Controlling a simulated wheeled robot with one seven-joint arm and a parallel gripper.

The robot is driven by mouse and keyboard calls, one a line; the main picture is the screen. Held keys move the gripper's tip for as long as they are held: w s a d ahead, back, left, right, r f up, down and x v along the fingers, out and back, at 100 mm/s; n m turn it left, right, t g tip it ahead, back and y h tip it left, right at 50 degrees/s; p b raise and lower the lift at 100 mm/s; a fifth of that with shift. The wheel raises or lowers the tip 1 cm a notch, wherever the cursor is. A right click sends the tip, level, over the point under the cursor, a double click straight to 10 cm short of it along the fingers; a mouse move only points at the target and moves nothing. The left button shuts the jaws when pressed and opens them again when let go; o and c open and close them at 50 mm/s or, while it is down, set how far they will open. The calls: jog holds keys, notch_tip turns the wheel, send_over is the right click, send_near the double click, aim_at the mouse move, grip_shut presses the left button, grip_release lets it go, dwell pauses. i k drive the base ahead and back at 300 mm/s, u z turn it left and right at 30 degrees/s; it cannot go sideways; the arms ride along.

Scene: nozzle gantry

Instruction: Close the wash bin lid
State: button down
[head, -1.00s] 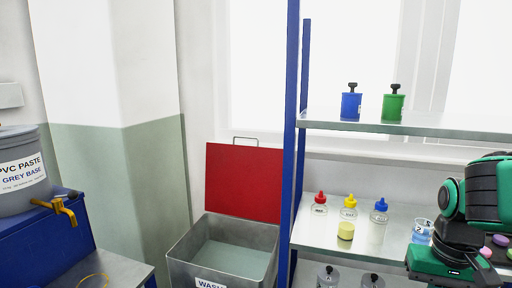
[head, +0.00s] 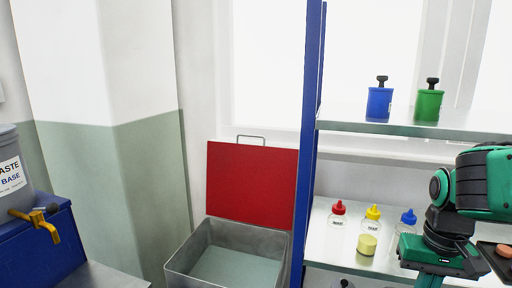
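The wash bin (head: 188,259) is a grey metal box on the floor, left of the shelf's blue post. Its red lid (head: 250,186) stands open, raised upright at the bin's back edge, with a metal handle (head: 251,137) on its top edge. The bin's inside shows a pale grey-green surface. My arm shows at the right, in front of the shelf, well away from the lid. The fingers of my gripper are not visible in the head view.
A blue shelf post (head: 311,150) stands right beside the bin. The shelf holds a blue pot (head: 379,102), a green pot (head: 428,105) and small bottles with red (head: 338,209), yellow and blue caps. A grey bucket (head: 12,172) and brass tap (head: 42,222) are at the left.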

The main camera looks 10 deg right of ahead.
aim_at(252, 184)
jog(key=i, duration=0.4)
jog(key=k, duration=1.75)
jog(key=u, duration=0.55)
jog(key=i, duration=1.65)
jog(key=z, duration=0.4)
